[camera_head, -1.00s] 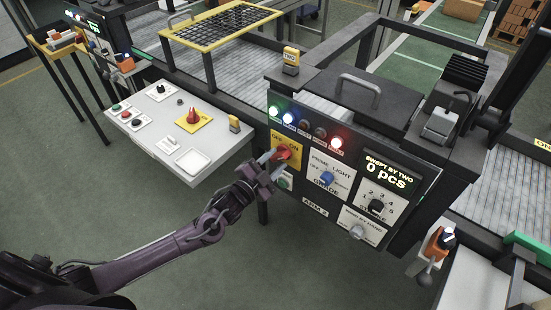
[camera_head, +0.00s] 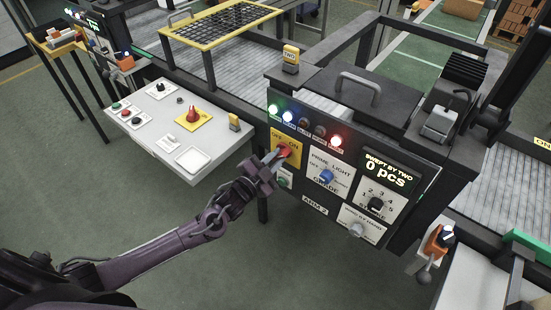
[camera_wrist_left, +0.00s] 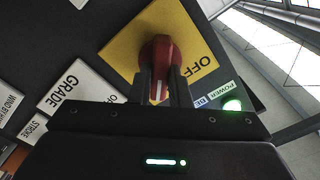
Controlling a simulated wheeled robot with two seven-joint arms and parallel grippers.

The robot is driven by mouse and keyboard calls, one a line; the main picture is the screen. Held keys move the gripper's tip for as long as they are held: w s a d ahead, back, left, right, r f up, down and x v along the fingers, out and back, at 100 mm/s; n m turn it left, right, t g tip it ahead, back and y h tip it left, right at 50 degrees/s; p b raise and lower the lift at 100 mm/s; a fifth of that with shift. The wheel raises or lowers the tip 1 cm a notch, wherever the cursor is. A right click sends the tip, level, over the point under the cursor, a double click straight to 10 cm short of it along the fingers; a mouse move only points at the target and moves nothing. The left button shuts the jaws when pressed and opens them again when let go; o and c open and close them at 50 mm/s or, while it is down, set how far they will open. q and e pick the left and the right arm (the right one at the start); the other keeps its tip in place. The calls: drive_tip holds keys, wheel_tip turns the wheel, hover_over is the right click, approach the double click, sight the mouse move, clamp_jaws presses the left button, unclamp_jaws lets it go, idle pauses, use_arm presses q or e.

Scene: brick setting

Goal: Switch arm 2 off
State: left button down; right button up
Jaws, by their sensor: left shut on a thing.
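The arm 2 panel (camera_head: 312,207) is dark, with a yellow plate (camera_head: 276,139) marked OFF at left and ON at right. A red rotary knob (camera_head: 283,151) sits on that plate, and its handle shows in the left wrist view (camera_wrist_left: 160,52). My left gripper (camera_head: 270,166) is at the knob, its fingers shut on the handle from both sides (camera_wrist_left: 160,88). In the wrist view OFF is readable to the right of the knob; the ON word is hidden there. The green power lamp (camera_wrist_left: 232,104) is lit. My right gripper is not in view.
Lit green, blue-white and red lamps (camera_head: 337,141) line the panel's top. A blue GRADE knob (camera_head: 326,177) and a black stroke knob (camera_head: 376,204) are to the right. A grey console (camera_head: 160,135) with another red knob (camera_head: 193,115) stands left. Floor below is open.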

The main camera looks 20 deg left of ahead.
use_arm(q)
drive_tip(key=shift+n, duration=1.6)
drive_tip(key=n, duration=0.5)
drive_tip(key=shift+a+p, duration=0.1)
drive_tip(key=shift+p, duration=0.25)
drive_tip(key=n+p, duration=0.1)
drive_tip(key=n, duration=0.8)
drive_tip(key=shift+p, duration=0.4)
drive_tip(key=shift+f+n, duration=0.1)
drive_tip(key=shift+n, duration=0.2)
drive_tip(key=c, duration=1.4)
unclamp_jaws()
drive_tip(key=shift+a, duration=0.1)
